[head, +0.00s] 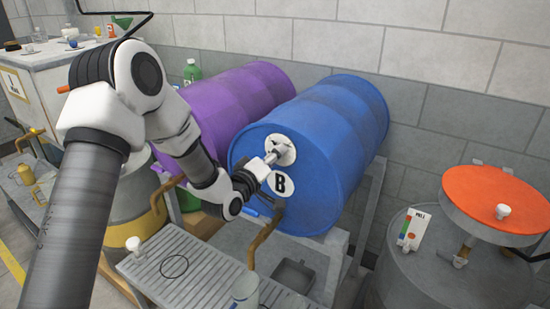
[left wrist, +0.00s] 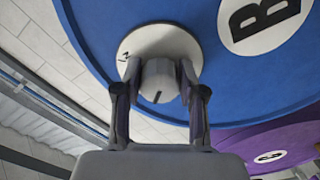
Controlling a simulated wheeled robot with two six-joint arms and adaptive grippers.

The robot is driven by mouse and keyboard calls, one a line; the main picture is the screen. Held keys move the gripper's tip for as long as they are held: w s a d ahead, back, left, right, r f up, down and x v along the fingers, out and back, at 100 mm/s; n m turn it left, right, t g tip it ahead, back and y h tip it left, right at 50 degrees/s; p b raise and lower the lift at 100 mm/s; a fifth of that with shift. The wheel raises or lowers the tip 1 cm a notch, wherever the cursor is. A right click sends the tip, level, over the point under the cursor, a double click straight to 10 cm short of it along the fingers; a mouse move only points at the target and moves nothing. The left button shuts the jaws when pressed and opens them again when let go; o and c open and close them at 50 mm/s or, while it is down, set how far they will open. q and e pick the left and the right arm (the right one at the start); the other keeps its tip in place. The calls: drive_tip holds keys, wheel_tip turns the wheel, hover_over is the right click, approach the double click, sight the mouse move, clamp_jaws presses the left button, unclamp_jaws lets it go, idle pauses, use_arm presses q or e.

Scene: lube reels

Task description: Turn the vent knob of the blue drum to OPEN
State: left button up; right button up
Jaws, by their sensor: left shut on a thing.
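The blue drum (head: 335,125) lies on its side on a stand, its front end facing me, with a round "B" label (head: 280,185). Above the label is a white round plate (head: 288,146) carrying the vent knob. My left gripper (head: 271,158) is at this plate. In the left wrist view, its fingers (left wrist: 160,88) are shut on the light grey vent knob (left wrist: 158,78), one on each side. The knob has a short dark line on it. Most plate markings are hidden or too small to read. My right gripper is not in view.
A purple drum (head: 232,98) lies left of the blue one. Below the blue drum are a brown bent spout (head: 264,238), a dark tray (head: 294,277) and a slatted grey bench (head: 190,268). A grey drum with an orange disc (head: 495,198) stands at the right.

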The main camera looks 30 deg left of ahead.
use_arm(q)
drive_tip(key=m+b, duration=0.1)
drive_tip(key=m, duration=0.2)
drive_tip(key=shift+f+m+b, duration=0.15)
drive_tip(key=shift+m+b, duration=0.15)
drive_tip(key=shift+b, duration=0.05)
drive_tip(key=m+b, duration=0.2)
drive_tip(key=m, duration=0.3)
drive_tip(key=shift+a, duration=0.15)
drive_tip(key=m+b, duration=0.1)
drive_tip(key=m, duration=0.4)
drive_tip(key=shift+a, duration=0.1)
drive_tip(key=shift+m+b, duration=0.75)
drive_tip(key=shift+m, duration=1.05)
drive_tip(key=o, duration=1.1)
drive_tip(key=shift+o, duration=0.2)
